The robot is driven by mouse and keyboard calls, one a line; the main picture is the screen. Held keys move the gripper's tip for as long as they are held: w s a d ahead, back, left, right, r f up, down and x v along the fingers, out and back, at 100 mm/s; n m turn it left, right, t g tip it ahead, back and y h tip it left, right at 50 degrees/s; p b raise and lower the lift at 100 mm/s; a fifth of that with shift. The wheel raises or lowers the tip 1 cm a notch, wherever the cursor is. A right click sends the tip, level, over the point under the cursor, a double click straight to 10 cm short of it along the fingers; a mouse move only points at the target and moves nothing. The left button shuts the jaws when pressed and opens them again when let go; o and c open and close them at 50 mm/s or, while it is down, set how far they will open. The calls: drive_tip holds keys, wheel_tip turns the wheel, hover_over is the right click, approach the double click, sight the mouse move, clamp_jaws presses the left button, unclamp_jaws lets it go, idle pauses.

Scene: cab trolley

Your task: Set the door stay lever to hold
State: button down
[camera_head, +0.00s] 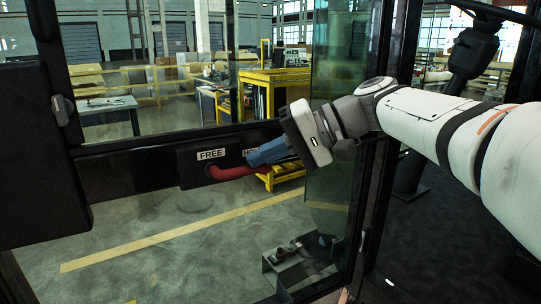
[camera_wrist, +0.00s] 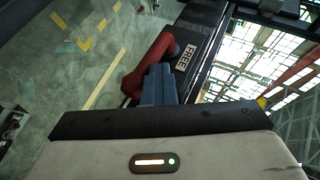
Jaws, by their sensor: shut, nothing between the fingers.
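The red door stay lever (camera_head: 235,172) is on a dark panel (camera_head: 190,165) on the door's crossbar. In the head view it runs from below the FREE label (camera_head: 211,154) rightward to below my gripper. The HOLD label (camera_head: 249,152) is partly hidden by my blue fingers. My gripper (camera_head: 254,159) is shut with nothing between its fingers, and its tips are close beside the lever. In the wrist view the fingers (camera_wrist: 160,68) lie alongside the bent red lever (camera_wrist: 148,62), with the FREE label (camera_wrist: 186,58) just right of them. I cannot tell whether they touch it.
The glazed door's dark frame (camera_head: 364,200) stands upright behind my arm. A dark block (camera_head: 40,150) fills the left edge. Beyond the glass are a yellow workbench (camera_head: 275,78), a table (camera_head: 105,103) and open floor with a yellow line.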

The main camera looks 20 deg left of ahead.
drive_tip(key=shift+f, duration=0.15)
idle(0.3)
drive_tip(key=a+r+p+v, duration=0.1)
drive_tip(key=r+p+v, duration=0.1)
drive_tip(key=v, duration=1)
drive_tip(key=shift+s+r, duration=0.3)
